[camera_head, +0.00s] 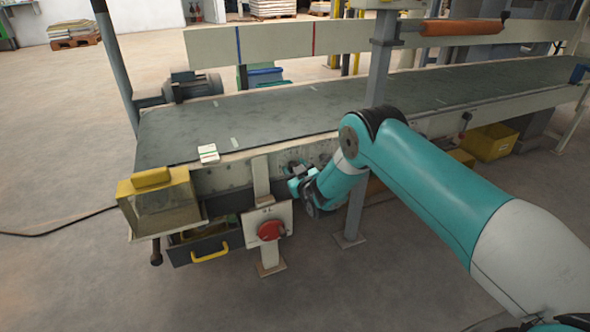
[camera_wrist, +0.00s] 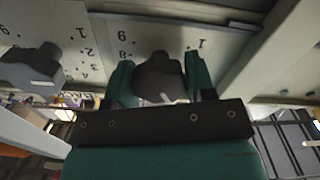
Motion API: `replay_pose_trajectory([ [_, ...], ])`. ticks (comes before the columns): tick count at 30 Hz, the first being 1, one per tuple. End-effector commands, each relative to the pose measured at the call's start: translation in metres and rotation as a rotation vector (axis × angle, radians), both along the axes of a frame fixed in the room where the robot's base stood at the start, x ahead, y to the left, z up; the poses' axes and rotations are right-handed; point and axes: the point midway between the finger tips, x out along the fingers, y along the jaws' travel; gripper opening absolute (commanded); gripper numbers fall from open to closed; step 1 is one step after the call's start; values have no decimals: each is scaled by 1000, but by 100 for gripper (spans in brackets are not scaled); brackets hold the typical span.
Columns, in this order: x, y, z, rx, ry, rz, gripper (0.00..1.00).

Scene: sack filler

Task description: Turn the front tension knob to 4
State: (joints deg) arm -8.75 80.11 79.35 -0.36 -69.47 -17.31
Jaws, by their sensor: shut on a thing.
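In the wrist view a dark grey knob (camera_wrist: 160,78) sits on a pale panel (camera_wrist: 150,35) with printed numbers, which appear upside down. My gripper (camera_wrist: 159,88) has its two teal fingers on either side of this knob and is shut on it. The pointer and most of the scale are hidden by the knob and the gripper, so its setting cannot be read. A second dark knob (camera_wrist: 32,68) with its own number scale is to the left, apart from my gripper. In the head view my gripper (camera_head: 298,184) is at the conveyor's side, where the knobs cannot be made out.
A red rotary switch (camera_head: 271,230) on a pale plate stands left of and below my gripper. A drawer with a yellow handle (camera_head: 210,253) and a yellow-topped box (camera_head: 158,198) are farther left. A grey post (camera_head: 358,205) stands close behind my wrist.

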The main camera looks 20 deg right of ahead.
Motion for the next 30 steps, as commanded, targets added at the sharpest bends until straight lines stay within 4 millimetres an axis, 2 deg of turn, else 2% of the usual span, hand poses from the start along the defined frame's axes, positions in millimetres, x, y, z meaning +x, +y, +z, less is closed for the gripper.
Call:
replay_pose_trajectory([
  [10,0,0,-1,-3,0,0,26],
  [11,0,0,-1,-3,0,0,52],
  [14,0,0,-1,-3,0,0,75],
  [23,-1,0,0,-3,0,0,75],
  [26,-9,-1,1,-3,2,0,75],
  [30,-33,-5,3,-4,5,-1,75],
])
